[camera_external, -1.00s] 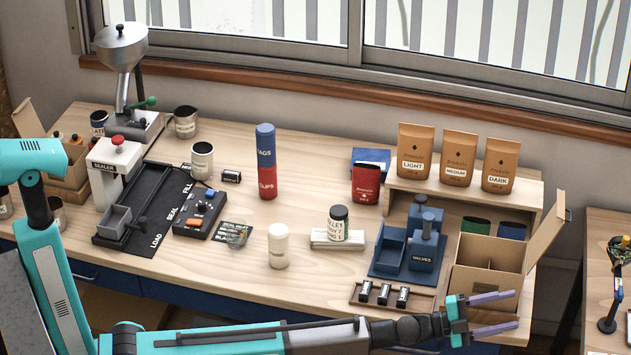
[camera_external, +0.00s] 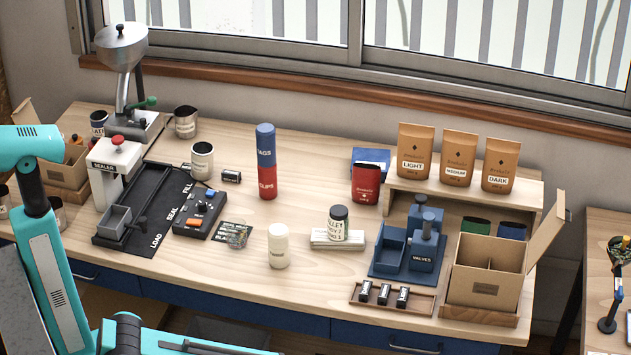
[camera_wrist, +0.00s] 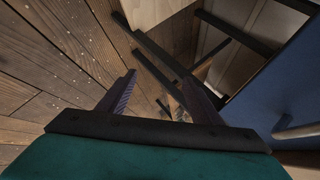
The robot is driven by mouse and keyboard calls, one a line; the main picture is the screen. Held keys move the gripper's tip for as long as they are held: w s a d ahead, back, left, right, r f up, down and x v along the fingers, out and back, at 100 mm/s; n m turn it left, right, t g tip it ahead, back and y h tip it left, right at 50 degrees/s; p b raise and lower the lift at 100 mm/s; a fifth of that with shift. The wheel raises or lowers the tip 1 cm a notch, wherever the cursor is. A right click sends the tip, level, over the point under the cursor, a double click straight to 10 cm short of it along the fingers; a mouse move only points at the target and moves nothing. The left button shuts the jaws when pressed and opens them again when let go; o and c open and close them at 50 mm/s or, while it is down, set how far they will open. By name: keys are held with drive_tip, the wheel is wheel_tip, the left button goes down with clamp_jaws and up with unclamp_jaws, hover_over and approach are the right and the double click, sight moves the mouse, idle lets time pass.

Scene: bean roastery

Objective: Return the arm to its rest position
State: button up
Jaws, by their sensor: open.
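My gripper (camera_wrist: 160,95) shows in the wrist view with its two fingers spread wide apart and nothing between them. Below it in that view are the wooden floor and dark metal bars under the bench. It is out of the picture in the external view, where only part of my teal arm (camera_external: 62,285) shows at the lower left. The forearm runs off the bottom edge there.
A blue drawer front (camera_wrist: 285,85) with a handle is close on the right in the wrist view.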

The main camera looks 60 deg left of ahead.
drive_tip(key=s+a+f+n+g+y+p, duration=0.1)
drive_tip(key=s+a+f+g, duration=0.1)
drive_tip(key=s+a+f, duration=0.4)
drive_tip(key=s+a+f+n+g+y, duration=0.1)
drive_tip(key=s+a+f+g, duration=0.25)
drive_tip(key=s, duration=0.45)
drive_tip(key=s+a+f+n+g+y+p, duration=0.1)
drive_tip(key=s+a+f+g, duration=0.1)
drive_tip(key=s+a+f, duration=0.35)
drive_tip(key=s+a+f+n+g, duration=0.1)
drive_tip(key=s+a+n+g, duration=0.1)
drive_tip(key=s, duration=0.7)
drive_tip(key=s+a+n+g+h, duration=0.1)
drive_tip(key=s+a+n+g, duration=0.2)
drive_tip(key=s, duration=0.6)
drive_tip(key=s+a+f+n+g, duration=0.1)
drive_tip(key=s+a+n+g, duration=0.1)
drive_tip(key=s+a+n, duration=0.4)
drive_tip(key=s, duration=0.3)
drive_tip(key=shift+f+n, duration=0.3)
drive_tip(key=shift+n, duration=0.1)
